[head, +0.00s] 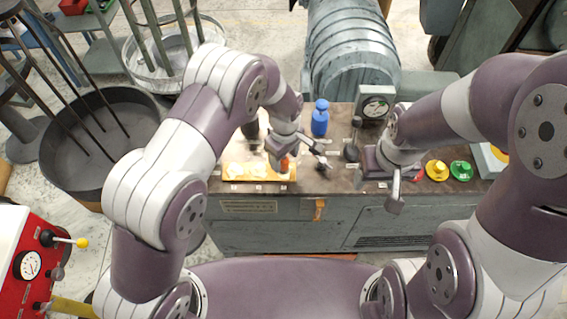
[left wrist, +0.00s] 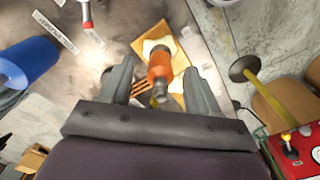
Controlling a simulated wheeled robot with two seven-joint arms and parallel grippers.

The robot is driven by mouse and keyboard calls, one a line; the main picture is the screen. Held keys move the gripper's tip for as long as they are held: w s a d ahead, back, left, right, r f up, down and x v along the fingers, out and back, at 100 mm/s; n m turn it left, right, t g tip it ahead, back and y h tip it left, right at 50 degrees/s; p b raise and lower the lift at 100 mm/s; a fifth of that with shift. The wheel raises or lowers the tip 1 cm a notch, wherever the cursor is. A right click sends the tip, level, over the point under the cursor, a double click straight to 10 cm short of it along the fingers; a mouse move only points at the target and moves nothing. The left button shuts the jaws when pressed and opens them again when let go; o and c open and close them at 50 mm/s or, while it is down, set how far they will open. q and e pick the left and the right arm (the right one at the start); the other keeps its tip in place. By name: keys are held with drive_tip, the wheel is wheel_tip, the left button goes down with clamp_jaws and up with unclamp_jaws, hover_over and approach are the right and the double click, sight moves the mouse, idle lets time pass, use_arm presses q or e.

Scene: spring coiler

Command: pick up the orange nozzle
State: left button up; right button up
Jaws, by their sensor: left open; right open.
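The orange nozzle (head: 285,164) shows small at the right end of a yellow tray (head: 232,172) on the workbench, partly hidden by my left gripper (head: 301,160). In the left wrist view the orange nozzle (left wrist: 162,66) stands out clearly between the two open fingers of my left gripper (left wrist: 158,72), with a gap on each side. I see no clear contact with it. The yellow tray (left wrist: 181,55) shows beyond it. My right gripper (head: 380,191) is open and empty over the front right part of the bench.
A blue bottle (head: 320,122) stands behind my left gripper. A gauge box (head: 375,103) is at the back. Yellow (head: 437,169) and green (head: 461,170) round pieces lie to the right. A red panel with levers (head: 38,262) is at lower left.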

sight(284, 162)
use_arm(q)
wheel_tip(284, 162, down, 3)
drive_tip(key=shift+a+r, duration=0.1)
drive_tip(key=shift+a, duration=0.05)
drive_tip(key=shift+w+f, duration=0.1)
drive_tip(key=shift+f, duration=0.25)
clamp_jaws()
use_arm(e)
drive_tip(key=shift+r, duration=0.5)
use_arm(q)
drive_tip(key=shift+r+p, duration=0.2)
drive_tip(key=shift+p, duration=0.1)
use_arm(e)
drive_tip(key=shift+r, duration=0.1)
use_arm(q)
drive_tip(key=r+p, duration=0.2)
drive_tip(key=r, duration=0.1)
drive_tip(key=r+p, duration=0.2)
drive_tip(key=shift+s+d, duration=0.3)
drive_tip(key=shift+d, duration=0.1)
drive_tip(key=s+d+r+p, duration=0.5)
drive_tip(key=s+d, duration=0.2)
drive_tip(key=shift+s+d+r, duration=0.3)
drive_tip(key=shift+s+r, duration=0.05)
use_arm(e)
wheel_tip(284, 162, up, 9)
